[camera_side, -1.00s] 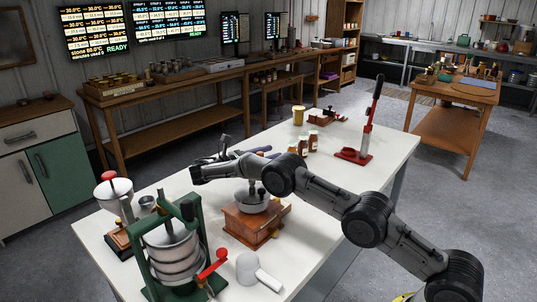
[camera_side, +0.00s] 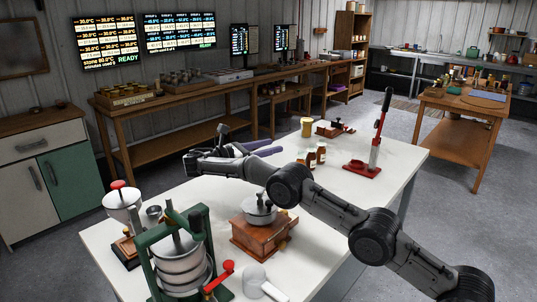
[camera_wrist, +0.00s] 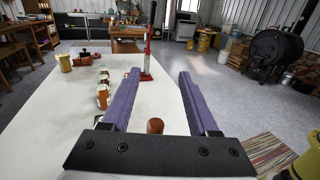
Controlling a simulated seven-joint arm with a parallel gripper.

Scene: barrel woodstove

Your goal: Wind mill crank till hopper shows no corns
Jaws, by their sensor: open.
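The mill is a brown wooden box (camera_side: 262,236) with a grey round hopper (camera_side: 259,212) on top, standing on the white table in the side view. My arm passes over and partly hides its top, so I cannot see the crank clearly or the corns inside the hopper. My gripper (camera_side: 277,146) is beyond and above the mill, its purple fingers pointing right. In the wrist view my gripper (camera_wrist: 159,73) is open and its fingers are apart. A round brown knob (camera_wrist: 155,126) shows low between them, near the palm; I cannot tell whether it is the crank's knob.
Several jars (camera_side: 311,157) and a red lever press (camera_side: 369,150) stand farther along the table (camera_side: 345,205). Table space between is clear.

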